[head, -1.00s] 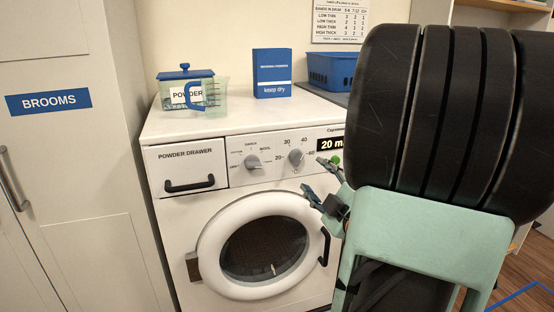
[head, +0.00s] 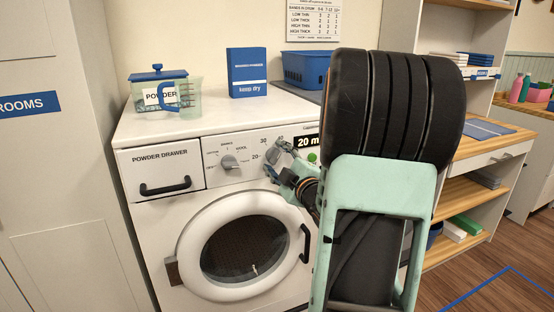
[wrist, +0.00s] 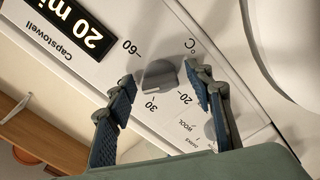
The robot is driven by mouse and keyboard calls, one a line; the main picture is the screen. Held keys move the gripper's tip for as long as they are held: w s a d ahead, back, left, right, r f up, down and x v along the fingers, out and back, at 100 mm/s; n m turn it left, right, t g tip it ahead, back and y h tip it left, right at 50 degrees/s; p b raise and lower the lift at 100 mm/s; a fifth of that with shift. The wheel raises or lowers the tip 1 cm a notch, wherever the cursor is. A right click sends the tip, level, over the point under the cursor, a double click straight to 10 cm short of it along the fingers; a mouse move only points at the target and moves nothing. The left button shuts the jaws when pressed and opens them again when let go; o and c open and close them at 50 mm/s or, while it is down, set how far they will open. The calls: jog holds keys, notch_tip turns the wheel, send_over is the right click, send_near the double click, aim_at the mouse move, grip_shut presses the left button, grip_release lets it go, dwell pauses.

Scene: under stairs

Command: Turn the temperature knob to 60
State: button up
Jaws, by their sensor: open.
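The temperature knob (wrist: 160,78) is grey and sits on the white washing machine's panel. In the wrist view its dial shows 60, 30, 20 and °C; the 40 mark is not visible there. Exactly where its pointer aims is hard to tell. My gripper (wrist: 160,90) is open, with one blue-padded finger on each side of the knob and small gaps visible. In the head view my gripper (head: 278,158) is in front of the dial and mostly hides the knob.
The washing machine (head: 150,217) also has a programme knob (head: 229,162), a "20 mi" display (head: 306,141) and a powder drawer (head: 160,170). A powder tub (head: 158,93), blue powder box (head: 247,72) and blue basket (head: 306,70) stand on top. Shelves (head: 460,195) are at right.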

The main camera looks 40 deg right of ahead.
jog(key=c, duration=1.2)
jog(key=shift+o, duration=0.2)
jog(key=shift+m, duration=0.4)
jog(key=m, duration=0.5)
jog(key=shift+m, duration=0.3)
jog(key=m, duration=0.5)
jog(key=shift+m+p, duration=0.3)
jog(key=shift+p, duration=0.1)
jog(key=shift+f, duration=0.1)
jog(key=o, duration=1.2)
jog(key=shift+c, duration=0.2)
